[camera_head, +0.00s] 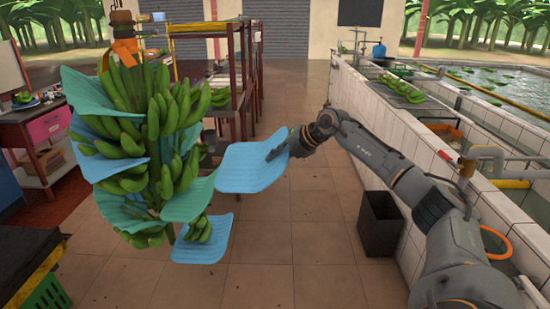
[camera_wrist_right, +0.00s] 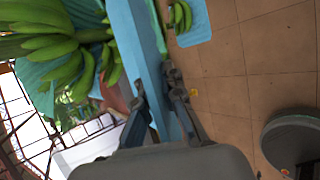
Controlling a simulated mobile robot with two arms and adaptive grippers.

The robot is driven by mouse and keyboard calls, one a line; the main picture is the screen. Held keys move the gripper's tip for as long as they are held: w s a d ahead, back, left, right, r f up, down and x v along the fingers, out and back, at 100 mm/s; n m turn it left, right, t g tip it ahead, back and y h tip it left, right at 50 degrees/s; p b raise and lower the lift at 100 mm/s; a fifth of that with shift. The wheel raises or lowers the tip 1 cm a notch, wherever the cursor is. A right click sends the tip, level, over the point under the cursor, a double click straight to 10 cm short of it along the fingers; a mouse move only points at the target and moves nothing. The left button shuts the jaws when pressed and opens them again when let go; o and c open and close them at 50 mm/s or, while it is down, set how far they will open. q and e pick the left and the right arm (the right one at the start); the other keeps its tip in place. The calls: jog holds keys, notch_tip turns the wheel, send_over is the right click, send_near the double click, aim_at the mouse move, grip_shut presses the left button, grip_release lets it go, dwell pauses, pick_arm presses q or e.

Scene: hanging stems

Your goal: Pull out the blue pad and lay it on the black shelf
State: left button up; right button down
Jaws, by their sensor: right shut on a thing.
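My right gripper (camera_head: 279,148) is shut on the right edge of a blue pad (camera_head: 250,167). The pad is held out roughly flat, just right of the hanging banana bunch (camera_head: 150,125), and looks clear of it, though the gap at its left edge is hard to judge. In the right wrist view the pad (camera_wrist_right: 140,45) shows nearly edge-on between the fingers (camera_wrist_right: 161,100). Other blue and teal pads (camera_head: 85,93) remain between the banana hands. A black-topped surface (camera_head: 22,252) at the lower left appears to be the black shelf. My left gripper is not in view.
A lower blue pad (camera_head: 203,243) sits under a small banana hand. A black bin (camera_head: 380,222) stands on the floor beside the tiled tank wall (camera_head: 440,180). A red-framed rack (camera_head: 238,75) stands behind. The tiled floor in the middle is clear.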

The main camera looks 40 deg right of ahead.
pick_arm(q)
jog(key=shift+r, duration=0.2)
pick_arm(e)
jog(key=shift+r, duration=0.15)
jog(key=shift+r+p, duration=0.3)
jog(key=shift+p, duration=0.25)
jog(key=shift+s+d+f+b, duration=0.15)
jog(key=shift+s+d+b, duration=0.15)
jog(key=shift+b, duration=0.1)
pick_arm(q)
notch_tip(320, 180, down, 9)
jog(key=b, duration=0.9)
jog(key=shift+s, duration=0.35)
pick_arm(e)
jog(key=s+d, duration=1.1)
jog(key=shift+s+d, duration=0.25)
jog(key=shift+a, duration=0.1)
